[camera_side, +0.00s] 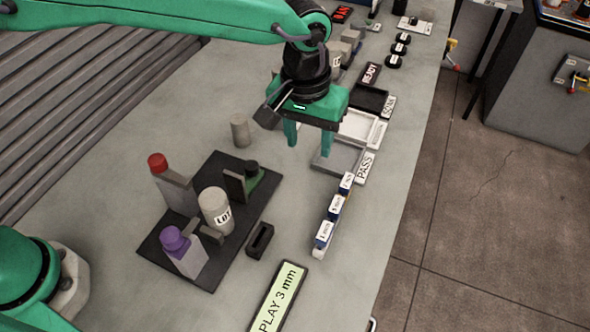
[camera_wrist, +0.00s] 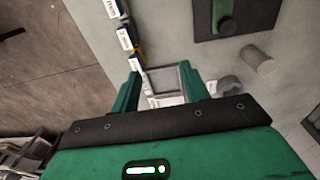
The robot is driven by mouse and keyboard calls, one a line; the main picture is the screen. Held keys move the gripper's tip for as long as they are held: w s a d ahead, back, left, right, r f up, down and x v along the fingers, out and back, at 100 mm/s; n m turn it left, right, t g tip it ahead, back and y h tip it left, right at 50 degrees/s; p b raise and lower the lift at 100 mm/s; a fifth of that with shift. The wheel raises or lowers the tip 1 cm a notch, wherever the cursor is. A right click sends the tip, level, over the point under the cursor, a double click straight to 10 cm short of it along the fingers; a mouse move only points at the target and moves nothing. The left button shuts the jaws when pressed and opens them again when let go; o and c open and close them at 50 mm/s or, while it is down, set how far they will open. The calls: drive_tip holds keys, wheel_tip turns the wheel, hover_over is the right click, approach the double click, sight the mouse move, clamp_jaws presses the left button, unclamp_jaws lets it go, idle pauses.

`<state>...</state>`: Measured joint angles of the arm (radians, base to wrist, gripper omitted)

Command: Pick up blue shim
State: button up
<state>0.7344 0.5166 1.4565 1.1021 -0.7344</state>
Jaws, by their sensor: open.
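A row of labelled shims stands on a narrow white rack along the table's right side. Blue shows on the near shim (camera_side: 323,236), the middle one (camera_side: 336,207) and the far one (camera_side: 346,184); the label text is too small to read surely. In the wrist view the row runs down the upper left, with a blue-edged shim (camera_wrist: 126,38) in it. My gripper (camera_side: 308,144) is open and empty, fingers pointing down, beyond the far end of the row and above the grey tray. Its two fingers also show in the wrist view (camera_wrist: 160,88).
The grey tray (camera_side: 342,161) by the PASS label (camera_side: 366,167) and a white tray (camera_side: 361,127) are under and beyond my gripper. A dark board (camera_side: 235,240) with several upright parts, a black slotted block (camera_side: 260,240) and a display (camera_side: 279,297) stand left of and nearer than the row.

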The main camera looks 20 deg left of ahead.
hover_over(337, 204)
drive_tip(key=shift+g+y, duration=0.3)
wheel_tip(337, 204, down, 6)
drive_tip(key=shift+s+r, duration=0.15)
drive_tip(key=shift+r, duration=0.1)
drive_tip(key=shift+f, duration=3.9)
clamp_jaws()
drive_tip(key=shift+r, duration=0.2)
wheel_tip(337, 204, up, 10)
drive_tip(key=shift+f, duration=0.15)
drive_tip(key=shift+a, duration=0.1)
